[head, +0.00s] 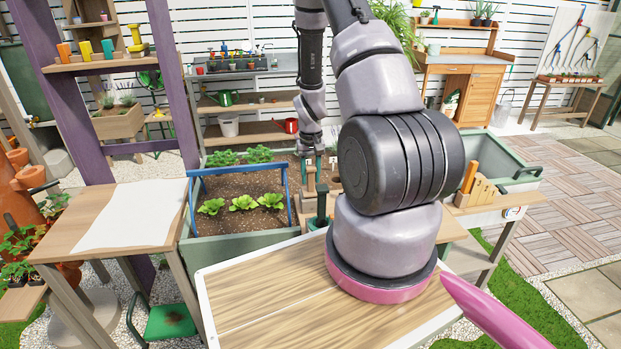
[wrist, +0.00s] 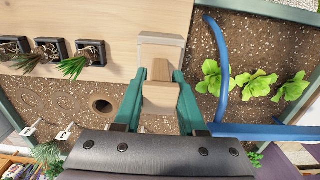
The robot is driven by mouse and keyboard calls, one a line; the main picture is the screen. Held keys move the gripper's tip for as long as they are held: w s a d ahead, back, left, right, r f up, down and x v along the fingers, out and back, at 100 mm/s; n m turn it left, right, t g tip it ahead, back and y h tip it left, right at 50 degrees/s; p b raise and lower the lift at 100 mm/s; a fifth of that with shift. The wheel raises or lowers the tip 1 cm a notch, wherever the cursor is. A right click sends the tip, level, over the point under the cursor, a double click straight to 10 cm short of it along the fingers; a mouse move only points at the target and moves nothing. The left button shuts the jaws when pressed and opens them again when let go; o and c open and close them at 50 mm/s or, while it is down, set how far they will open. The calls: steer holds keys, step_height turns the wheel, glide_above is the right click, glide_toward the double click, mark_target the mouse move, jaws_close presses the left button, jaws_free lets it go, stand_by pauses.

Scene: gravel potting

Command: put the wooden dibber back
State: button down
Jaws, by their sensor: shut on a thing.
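The wooden dibber (wrist: 160,97) is a light-brown piece between the two green fingers of my gripper (wrist: 162,82) in the wrist view. My gripper is shut on it. A pale square wooden block (wrist: 160,46) shows just beyond it, at the edge of a light board; I cannot tell whether the dibber touches it. In the head view my gripper (head: 308,166) is small and low over the far side of the planting bed, beside the blue hoop frame. The dibber's lower end is hidden.
Black pots with seedlings (wrist: 47,50) stand on the light board (wrist: 110,25). The soil beside it has a round hole (wrist: 102,105). The blue hoop (wrist: 224,75) and lettuces (wrist: 250,82) lie to the right. A wooden table (head: 270,295) is in front.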

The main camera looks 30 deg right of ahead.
steer(key=shift+f, duration=0.25)
steer(key=shift+f, duration=0.1)
steer(key=shift+c, duration=2.4)
jaws_free()
